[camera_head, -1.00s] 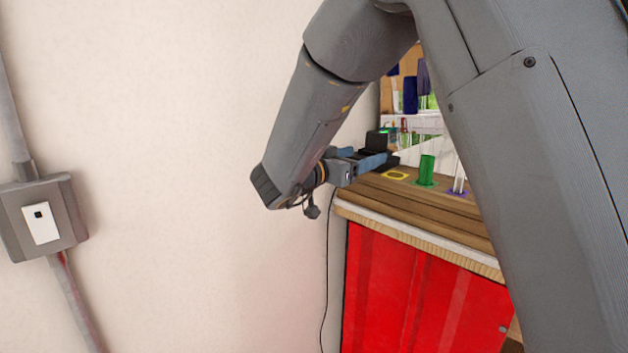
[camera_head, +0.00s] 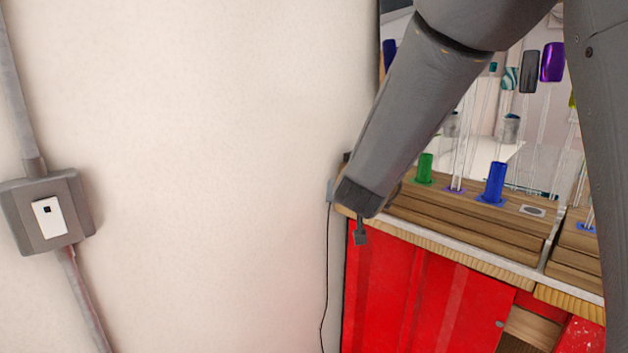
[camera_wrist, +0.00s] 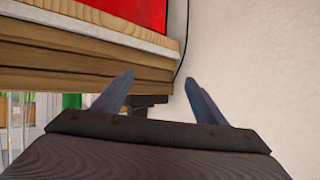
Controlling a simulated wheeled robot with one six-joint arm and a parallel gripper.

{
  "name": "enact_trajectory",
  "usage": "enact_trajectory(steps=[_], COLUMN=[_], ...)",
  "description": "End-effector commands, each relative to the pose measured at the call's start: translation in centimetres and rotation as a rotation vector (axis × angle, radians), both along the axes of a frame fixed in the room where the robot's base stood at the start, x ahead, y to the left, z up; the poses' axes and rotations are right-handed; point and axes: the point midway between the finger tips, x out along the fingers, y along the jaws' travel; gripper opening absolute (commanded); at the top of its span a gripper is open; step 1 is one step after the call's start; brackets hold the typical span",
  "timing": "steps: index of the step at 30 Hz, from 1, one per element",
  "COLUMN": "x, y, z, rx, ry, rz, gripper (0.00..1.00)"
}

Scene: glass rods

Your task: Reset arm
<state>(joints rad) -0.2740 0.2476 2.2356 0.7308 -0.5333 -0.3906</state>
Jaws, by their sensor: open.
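My gripper (camera_wrist: 160,98) shows in the wrist view with its two blue-grey fingers spread apart and nothing between them. It is beside the wooden rack and the wall. In the head view my arm hides most of the gripper. The wooden rack (camera_head: 450,217) stands on the bench and carries a green holder (camera_head: 425,168), a blue holder (camera_head: 493,183) and clear glass rods (camera_head: 460,150). The green holder also shows at the left of the wrist view (camera_wrist: 71,101).
A pale wall (camera_head: 200,180) fills the left side, with a grey switch box (camera_head: 70,205) on it. The bench has a red front (camera_head: 410,290). A thin black cable (camera_head: 325,270) hangs by its left end. A second rack (camera_head: 578,258) stands at the right.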

Motion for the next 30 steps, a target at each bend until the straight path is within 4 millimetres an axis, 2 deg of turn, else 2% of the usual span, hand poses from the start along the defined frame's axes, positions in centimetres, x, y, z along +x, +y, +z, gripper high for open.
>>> enact_trajectory(steps=[5, 9, 12, 15, 18, 21, 30], x=[-8.2, -16.5, -21.9, -26.1, -28.8, -30.1, -30.4], y=[-1.7, -4.0, -5.8, -7.4, -8.5, -9.0, -9.1], z=[-6.5, -10.8, -12.7, -13.7, -14.2, -14.4, -14.4], rx=[0.046, 0.052, 0.042, 0.028, 0.016, 0.01, 0.007], ry=[0.321, 0.59, 0.753, 0.875, 0.954, 0.992, 0.999], rz=[0.142, 0.192, 0.199, 0.192, 0.184, 0.179, 0.179], gripper=[0.65, 0.65, 0.65, 0.65, 0.65, 0.65, 0.65])
